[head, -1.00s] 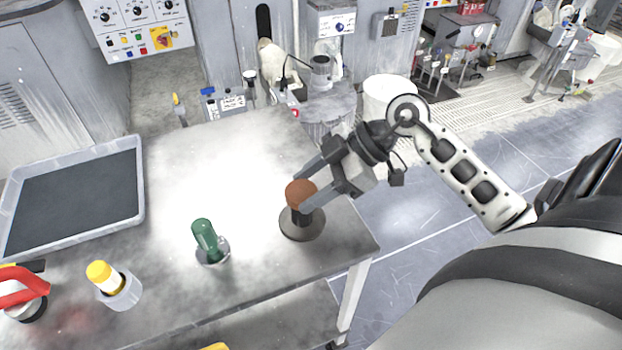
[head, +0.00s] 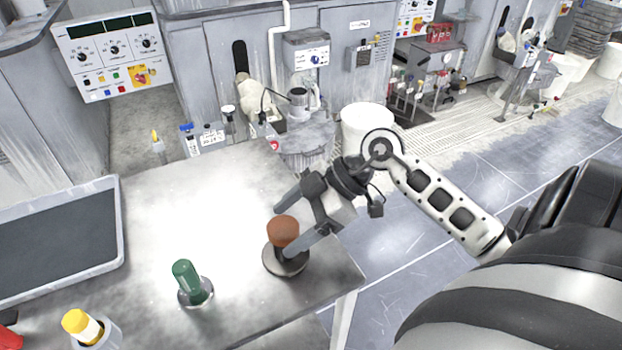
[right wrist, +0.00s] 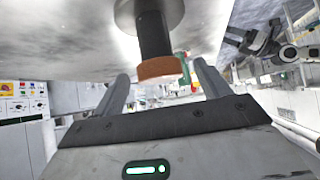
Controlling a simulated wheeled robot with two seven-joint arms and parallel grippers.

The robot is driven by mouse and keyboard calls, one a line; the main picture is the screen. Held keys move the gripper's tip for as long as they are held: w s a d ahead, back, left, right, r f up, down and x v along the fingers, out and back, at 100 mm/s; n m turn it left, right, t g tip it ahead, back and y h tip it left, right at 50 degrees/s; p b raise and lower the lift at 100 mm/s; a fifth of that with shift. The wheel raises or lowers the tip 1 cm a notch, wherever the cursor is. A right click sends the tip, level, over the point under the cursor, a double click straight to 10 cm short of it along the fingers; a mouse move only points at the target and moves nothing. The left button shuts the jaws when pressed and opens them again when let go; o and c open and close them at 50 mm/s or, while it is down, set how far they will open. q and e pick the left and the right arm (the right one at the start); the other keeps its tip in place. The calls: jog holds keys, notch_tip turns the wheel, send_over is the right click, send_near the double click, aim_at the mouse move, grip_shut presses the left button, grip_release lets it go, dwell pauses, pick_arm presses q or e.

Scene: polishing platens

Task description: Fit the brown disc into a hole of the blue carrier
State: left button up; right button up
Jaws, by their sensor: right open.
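The brown disc (head: 283,229) shows as a round brown cap on a dark post, which rises from a round grey base (head: 285,263) near the right end of the table. It also shows in the right wrist view (right wrist: 160,69), with its post and base. My right gripper (head: 284,231) is open, its fingers on either side of the brown cap. In the right wrist view there are gaps between the cap and both fingers (right wrist: 161,75). I see no blue carrier in these frames.
A green-handled piece (head: 187,277) stands on the table to the left of the brown one. A yellow-topped piece (head: 82,325) stands in a grey cup farther left. A shallow grey tray (head: 122,225) lies at the table's left. The bright table middle (head: 205,215) is clear.

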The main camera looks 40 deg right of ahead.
jog(key=shift+r, duration=0.1)
jog(key=v, duration=1.6)
jog(key=shift+a, duration=0.1)
